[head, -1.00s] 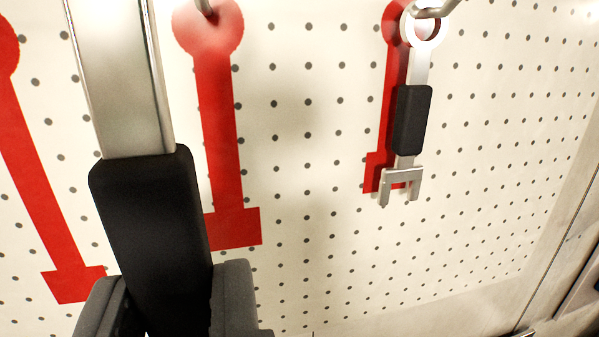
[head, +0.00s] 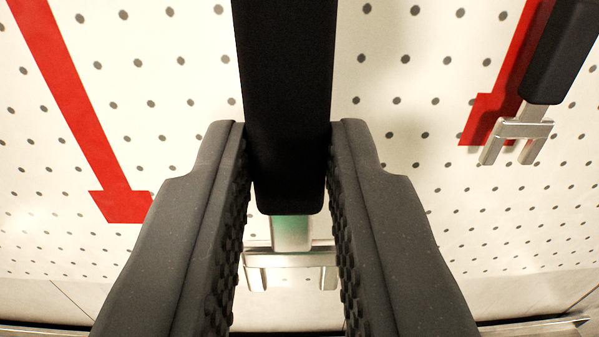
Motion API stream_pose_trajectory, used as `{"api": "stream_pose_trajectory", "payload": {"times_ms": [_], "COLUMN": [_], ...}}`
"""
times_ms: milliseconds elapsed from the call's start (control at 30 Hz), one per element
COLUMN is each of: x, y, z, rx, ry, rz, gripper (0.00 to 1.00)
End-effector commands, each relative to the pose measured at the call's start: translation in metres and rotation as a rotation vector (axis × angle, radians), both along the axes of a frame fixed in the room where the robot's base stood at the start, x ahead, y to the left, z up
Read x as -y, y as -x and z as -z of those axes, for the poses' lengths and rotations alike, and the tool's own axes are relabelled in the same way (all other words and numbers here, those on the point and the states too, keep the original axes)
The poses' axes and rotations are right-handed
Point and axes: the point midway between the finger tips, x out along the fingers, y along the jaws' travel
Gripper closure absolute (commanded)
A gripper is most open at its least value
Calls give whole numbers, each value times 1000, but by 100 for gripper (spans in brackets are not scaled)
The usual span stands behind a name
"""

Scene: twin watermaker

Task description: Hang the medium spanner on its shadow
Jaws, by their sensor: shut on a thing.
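My gripper (head: 288,200) is in the lower middle of the head view, its two ridged fingers shut on the black handle of a spanner (head: 287,110). The spanner hangs upright in front of the board, its silver forked jaw (head: 290,258) pointing down between the fingers. Its ring end is above the picture and hidden. The red shadow behind it is not clearly visible; the spanner and fingers cover that area. I cannot tell whether the spanner is on a hook.
The white pegboard (head: 410,110) fills the background. Another red shadow (head: 75,110) is bare at the left. A smaller spanner (head: 545,80) hangs at the right over its own red shadow (head: 488,112). A pale ledge (head: 520,295) runs below the board.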

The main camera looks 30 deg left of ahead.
Motion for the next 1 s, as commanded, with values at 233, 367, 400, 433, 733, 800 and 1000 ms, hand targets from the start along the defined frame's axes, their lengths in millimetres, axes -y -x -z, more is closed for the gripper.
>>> {"api": "stream_pose_trajectory", "payload": {"times_ms": [233, 367, 400, 433, 733, 800, 1000], "x": [-7, -11, -12, -13, -21, -22, -28], "y": [-11, -17, -19, -20, -33, -36, -44], "z": [0, 1, 1, 1, 2, 2, 3], "rx": [0, 0, 0, 0, 1, 2, 1], "ry": [0, 0, 0, 0, -1, -1, -1], "rz": [0, 0, 0, 0, 0, 0, 0], "gripper": [100, 100, 100, 100, 100, 100, 100]}}
